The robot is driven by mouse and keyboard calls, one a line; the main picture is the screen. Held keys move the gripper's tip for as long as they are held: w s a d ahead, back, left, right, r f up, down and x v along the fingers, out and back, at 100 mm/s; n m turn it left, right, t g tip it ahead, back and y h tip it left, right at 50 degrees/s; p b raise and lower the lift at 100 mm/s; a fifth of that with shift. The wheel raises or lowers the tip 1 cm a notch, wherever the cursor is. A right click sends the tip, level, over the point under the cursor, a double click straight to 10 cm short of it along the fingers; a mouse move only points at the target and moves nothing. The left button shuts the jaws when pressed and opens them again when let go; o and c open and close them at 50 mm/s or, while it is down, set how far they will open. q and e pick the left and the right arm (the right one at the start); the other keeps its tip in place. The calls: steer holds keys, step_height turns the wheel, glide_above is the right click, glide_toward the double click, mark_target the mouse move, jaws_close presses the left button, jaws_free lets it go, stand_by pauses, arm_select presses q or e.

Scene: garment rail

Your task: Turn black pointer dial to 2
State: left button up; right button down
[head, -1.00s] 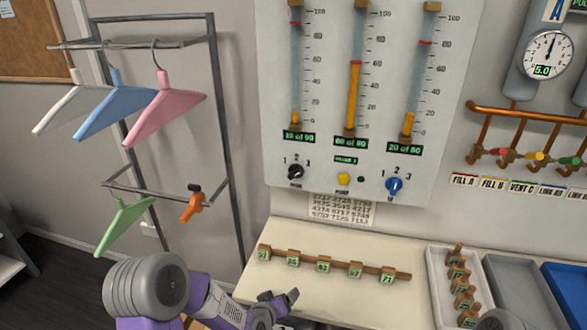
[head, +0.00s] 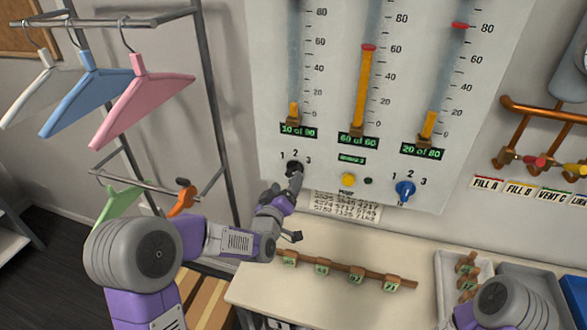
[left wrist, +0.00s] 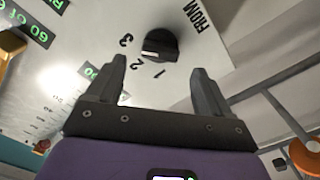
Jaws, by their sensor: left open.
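The black pointer dial (head: 294,168) is on the grey-white panel, under the left gauge, with 1, 2 and 3 printed around it. It also shows in the left wrist view (left wrist: 160,44), near the word FROM. I cannot tell for sure which number it points to. My left gripper (head: 284,186) is just below the dial in the head view, partly in front of its lower edge. In the left wrist view my left gripper (left wrist: 158,74) is open and empty, with the dial ahead, roughly between the fingertips. My right gripper is not in view.
A yellow button (head: 348,180) and a blue dial (head: 405,190) are to the right on the panel. Below is a table (head: 320,300) with a wooden rack (head: 345,267). The garment rail (head: 213,90) with hangers stands at left.

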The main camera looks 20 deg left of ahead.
mark_target(291, 173)
arm_select(q)
steer(key=shift+w+d+p, duration=0.1)
steer(key=shift+w+p, duration=0.2)
steer(key=shift+w, duration=2.45)
steer(key=c, duration=1)
steer(key=shift+f+b, duration=0.1)
steer(key=shift+b, duration=0.4)
steer(key=n+b, duration=0.4)
steer(key=b, duration=0.2)
steer(key=n+b, duration=0.3)
steer(key=b, duration=0.3)
steer(key=shift+f+n, duration=0.2)
steer(key=shift+n, duration=0.2)
steer(key=shift+r+n+b, duration=0.15)
steer(key=shift+n+b, duration=0.95)
steer(key=shift+b, duration=0.45)
steer(key=shift+r, duration=0.1)
